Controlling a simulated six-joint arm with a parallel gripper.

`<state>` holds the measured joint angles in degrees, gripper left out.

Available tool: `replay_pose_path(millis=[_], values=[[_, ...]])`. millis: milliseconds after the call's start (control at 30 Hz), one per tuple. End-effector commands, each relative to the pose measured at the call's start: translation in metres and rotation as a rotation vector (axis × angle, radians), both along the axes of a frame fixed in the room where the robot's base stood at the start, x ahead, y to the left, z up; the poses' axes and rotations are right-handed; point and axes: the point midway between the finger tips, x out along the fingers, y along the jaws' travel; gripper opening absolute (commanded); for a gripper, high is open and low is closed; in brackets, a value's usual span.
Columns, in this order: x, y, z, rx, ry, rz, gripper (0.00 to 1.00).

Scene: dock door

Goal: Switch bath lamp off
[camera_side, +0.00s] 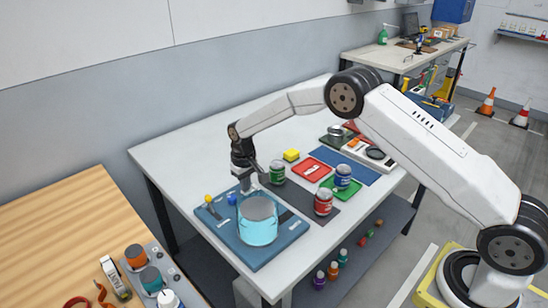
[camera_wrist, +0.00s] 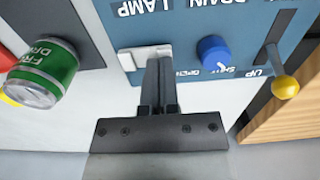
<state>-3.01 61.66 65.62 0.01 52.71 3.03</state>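The bath (camera_side: 258,222) is a clear round tank of bright cyan liquid with a grey top, on a blue panel (camera_side: 232,240). In the wrist view, a white rocker switch (camera_wrist: 130,60) sits on the panel (camera_wrist: 190,20) beside the upside-down word LAMP. My gripper (camera_wrist: 158,62) has its two fingers together, with nothing between them. The fingertips are over the right part of the switch and hide some of it; I cannot tell whether they touch. In the side view my gripper (camera_side: 248,188) points down behind the bath, and the switch is hidden.
A blue knob (camera_wrist: 213,52) and a yellow-ball lever (camera_wrist: 285,87) stand right of the fingers in the wrist view. A green can (camera_wrist: 45,75) is at left. The table's back left is clear.

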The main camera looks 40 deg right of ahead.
Motion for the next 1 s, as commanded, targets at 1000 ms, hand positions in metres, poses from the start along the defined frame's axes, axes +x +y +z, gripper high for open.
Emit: replay_pose_path(millis=[1000], values=[[0.000,0.000,0.033,0.000,-0.001,0.000,0.00]])
